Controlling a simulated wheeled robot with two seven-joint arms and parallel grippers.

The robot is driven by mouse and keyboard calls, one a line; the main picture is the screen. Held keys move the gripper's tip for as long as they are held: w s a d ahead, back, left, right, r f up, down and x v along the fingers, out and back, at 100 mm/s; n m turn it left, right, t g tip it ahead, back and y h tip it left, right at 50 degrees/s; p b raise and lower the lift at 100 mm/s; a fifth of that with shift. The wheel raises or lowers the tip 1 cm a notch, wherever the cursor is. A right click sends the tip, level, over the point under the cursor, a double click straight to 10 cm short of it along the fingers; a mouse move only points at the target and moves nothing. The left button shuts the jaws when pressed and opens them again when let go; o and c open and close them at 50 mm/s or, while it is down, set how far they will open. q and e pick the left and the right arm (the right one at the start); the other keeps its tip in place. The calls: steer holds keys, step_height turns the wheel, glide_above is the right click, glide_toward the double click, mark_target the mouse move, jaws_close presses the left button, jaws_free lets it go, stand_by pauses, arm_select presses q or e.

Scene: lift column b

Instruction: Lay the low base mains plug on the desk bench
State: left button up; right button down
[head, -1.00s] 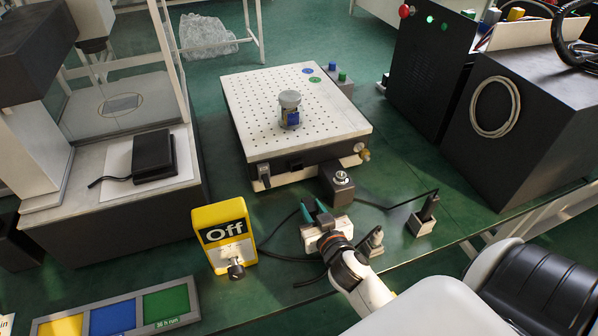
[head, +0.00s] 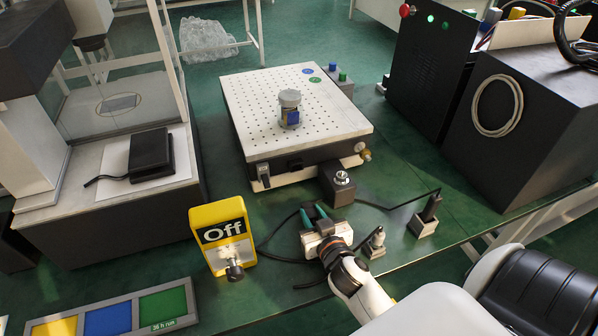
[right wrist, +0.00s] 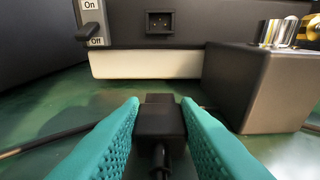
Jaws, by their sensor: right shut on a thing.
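The black mains plug (right wrist: 160,118) is between the teal fingers of my right gripper in the right wrist view. My right gripper (head: 318,213) is shut on it, in front of the perforated-top unit (head: 265,162). The plug's cord runs back towards the wrist. In the head view the fingers mostly hide the plug. The green desk bench (head: 400,262) is below; I cannot tell whether the plug touches it. The unit's low base has an empty inlet socket (right wrist: 160,23) beyond the plug, with a clear gap between. My left gripper is not in view.
A dark block (head: 337,186) with a metal knob stands just beyond the gripper. Small holders (head: 375,243) stand to the right. Black cable lies around the gripper. Some bench front is free.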

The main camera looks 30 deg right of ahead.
steer(key=shift+f, duration=0.3)
steer(key=c, duration=1)
jaws_free()
steer(key=b+v, duration=0.1)
steer(key=v, duration=1.1)
steer(key=shift+r, duration=0.15)
